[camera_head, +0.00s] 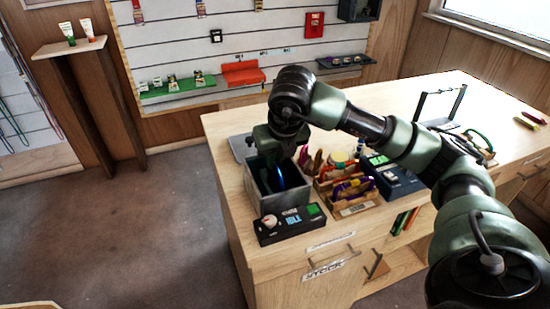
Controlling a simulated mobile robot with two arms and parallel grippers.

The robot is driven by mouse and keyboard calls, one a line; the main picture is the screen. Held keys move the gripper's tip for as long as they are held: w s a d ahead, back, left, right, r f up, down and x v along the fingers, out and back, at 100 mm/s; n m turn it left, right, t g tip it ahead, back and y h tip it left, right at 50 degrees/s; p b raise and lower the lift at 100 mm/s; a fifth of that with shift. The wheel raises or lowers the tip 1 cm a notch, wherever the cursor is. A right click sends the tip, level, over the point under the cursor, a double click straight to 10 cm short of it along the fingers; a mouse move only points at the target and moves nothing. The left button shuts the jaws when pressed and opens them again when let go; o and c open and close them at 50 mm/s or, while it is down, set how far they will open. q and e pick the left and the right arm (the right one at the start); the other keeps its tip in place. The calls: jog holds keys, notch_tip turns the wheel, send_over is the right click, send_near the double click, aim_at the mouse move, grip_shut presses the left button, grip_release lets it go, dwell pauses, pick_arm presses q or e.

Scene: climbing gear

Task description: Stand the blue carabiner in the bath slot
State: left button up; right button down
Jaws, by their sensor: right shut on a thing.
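The blue carabiner (280,178) shows as a thin blue curve inside the open grey bath (261,203) at the left end of the counter. My right gripper (283,158) reaches down over the bath and is shut on the carabiner. The fingertips and the carabiner's top are hard to make out against the dark gripper. I cannot see the slot inside the bath or whether the carabiner touches it. My left gripper is not in view.
A black control box (289,224) reading IDLE stands in front of the bath. A wooden rack (357,208) with colourful gear stands to the right, beside a dark blue device (395,181). My right arm spans above these. The counter (225,122) is bare at its back left.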

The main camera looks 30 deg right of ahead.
aim_at(275, 167)
jog(key=shift+f, duration=0.15)
jog(key=shift+w+f+b, duration=0.1)
jog(key=shift+f+b, duration=1)
jog(key=shift+b, duration=0.05)
jog(key=shift+f+b, duration=0.6)
jog(key=shift+b, duration=0.1)
jog(key=c, duration=1.4)
grip_release()
jog(key=shift+c, duration=0.2)
jog(key=shift+r, duration=0.1)
